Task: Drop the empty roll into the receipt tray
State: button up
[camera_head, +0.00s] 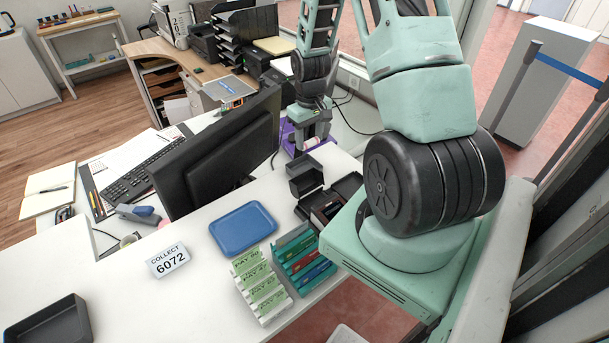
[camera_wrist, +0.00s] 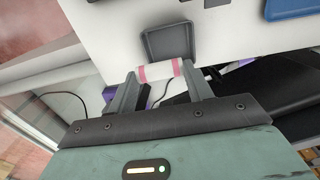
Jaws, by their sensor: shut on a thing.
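My gripper (camera_wrist: 160,74) is shut on the empty roll (camera_wrist: 158,71), a small pale cylinder with pink bands. The fingers hold it at its two ends. In the head view my gripper (camera_head: 308,143) is behind the small dark open tray (camera_head: 305,180), right of the monitor, and the roll (camera_head: 313,142) shows small between the fingers. In the wrist view the dark tray (camera_wrist: 168,43) lies just beyond the roll and looks empty. No label shows on it, so I cannot tell for sure that it is the receipt tray.
The black monitor (camera_head: 215,155) stands left of my gripper. A card terminal (camera_head: 328,207) is beside the small tray. A blue tray (camera_head: 243,229), folder racks (camera_head: 262,287) and a larger dark tray (camera_head: 48,322) are on the white counter. A purple thing (camera_head: 290,138) is near my gripper.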

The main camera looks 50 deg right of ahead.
jog(key=shift+f+b, duration=0.45)
jog(key=shift+f, duration=0.5)
jog(key=o, duration=1)
jog(key=shift+r, duration=0.15)
notch_tip(320, 180, up, 17)
jog(key=b, duration=0.4)
jog(key=shift+r, duration=0.1)
